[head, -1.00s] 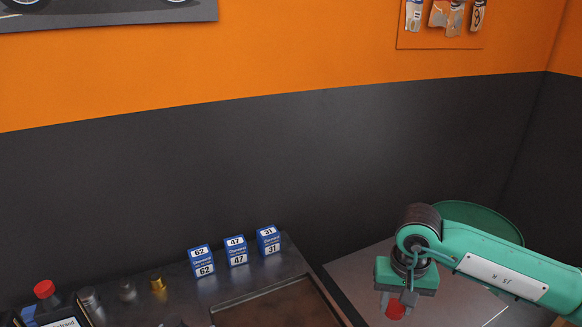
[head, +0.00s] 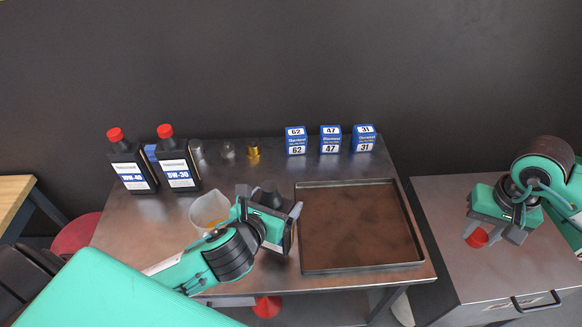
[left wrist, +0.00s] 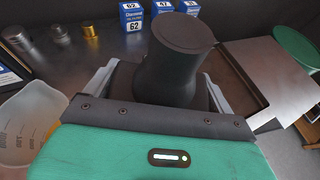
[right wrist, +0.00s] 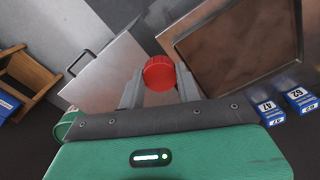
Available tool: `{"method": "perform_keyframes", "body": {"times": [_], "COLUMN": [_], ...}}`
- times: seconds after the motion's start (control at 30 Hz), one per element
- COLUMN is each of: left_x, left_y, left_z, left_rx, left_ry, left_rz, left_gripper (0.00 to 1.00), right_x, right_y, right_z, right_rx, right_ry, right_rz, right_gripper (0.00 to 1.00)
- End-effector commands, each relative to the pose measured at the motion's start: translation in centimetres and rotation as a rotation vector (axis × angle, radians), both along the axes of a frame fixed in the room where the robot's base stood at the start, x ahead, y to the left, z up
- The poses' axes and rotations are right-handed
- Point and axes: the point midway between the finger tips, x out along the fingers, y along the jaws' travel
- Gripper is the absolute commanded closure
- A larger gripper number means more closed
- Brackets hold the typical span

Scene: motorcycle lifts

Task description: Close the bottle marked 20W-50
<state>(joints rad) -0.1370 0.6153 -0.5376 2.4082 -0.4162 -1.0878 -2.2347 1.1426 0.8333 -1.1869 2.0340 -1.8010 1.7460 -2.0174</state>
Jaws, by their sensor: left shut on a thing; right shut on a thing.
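My left gripper (head: 270,215) is shut on a black bottle (left wrist: 182,60), with its round dark neck pointing up. No red cap is on this neck, and its label is hidden, so I cannot read a marking. My right gripper (head: 490,232) is shut on a red cap (right wrist: 159,73), held over the grey cabinet at the right, well apart from the bottle. The cap also shows in the head view (head: 477,238). Two other black bottles, 10W-40 (head: 131,165) and 5W-30 (head: 178,162), stand at the table's left with red caps on.
A translucent jug (head: 207,208) stands just left of my left gripper. A shallow brown tray (head: 360,265) fills the table's right side. Blue boxes 62 (head: 296,141), 47 (head: 330,140) and 31 (head: 363,139) and small metal parts (head: 253,151) line the back. A cabinet (head: 500,283) stands right.

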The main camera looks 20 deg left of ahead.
Motion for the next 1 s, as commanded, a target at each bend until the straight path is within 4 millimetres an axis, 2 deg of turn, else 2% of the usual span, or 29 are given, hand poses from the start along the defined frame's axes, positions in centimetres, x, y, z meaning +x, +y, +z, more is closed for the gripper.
{"method": "perform_keyframes", "body": {"times": [1.0], "left_x": [6.0], "left_y": [-12.7], "left_z": [1.3], "left_rx": [0.002], "left_ry": [-0.007], "left_rz": [-0.564], "left_gripper": [0.84], "right_x": [0.0], "right_y": [0.0], "right_z": [0.0], "right_rx": [0.0], "right_ry": [0.0], "right_rz": [0.0], "right_gripper": [0.87]}}
